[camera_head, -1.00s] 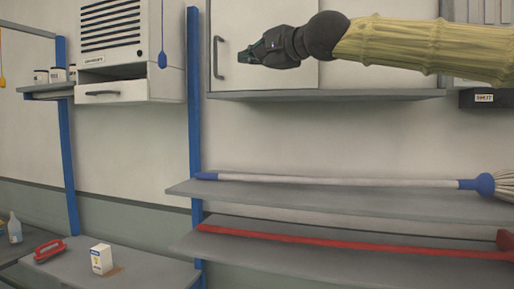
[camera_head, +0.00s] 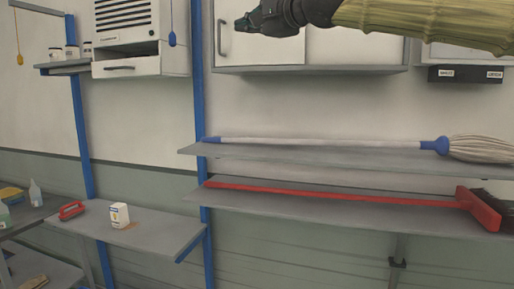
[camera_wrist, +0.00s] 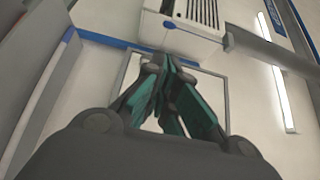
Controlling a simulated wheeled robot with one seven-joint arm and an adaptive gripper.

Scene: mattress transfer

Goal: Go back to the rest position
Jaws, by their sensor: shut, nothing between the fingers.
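My gripper (camera_head: 243,24) is at the top of the head view, at the end of my yellowish sleeved arm, in front of a white wall cabinet. Its fingers are together with nothing between them. In the wrist view the green-padded fingers (camera_wrist: 165,75) converge, with the cabinet door behind them. No object is near the fingertips.
A mop (camera_head: 320,143) lies on the upper grey shelf and a red broom (camera_head: 340,195) on the lower one. The white cabinet (camera_head: 300,50) hangs behind my arm. Blue posts (camera_head: 203,110) stand upright.

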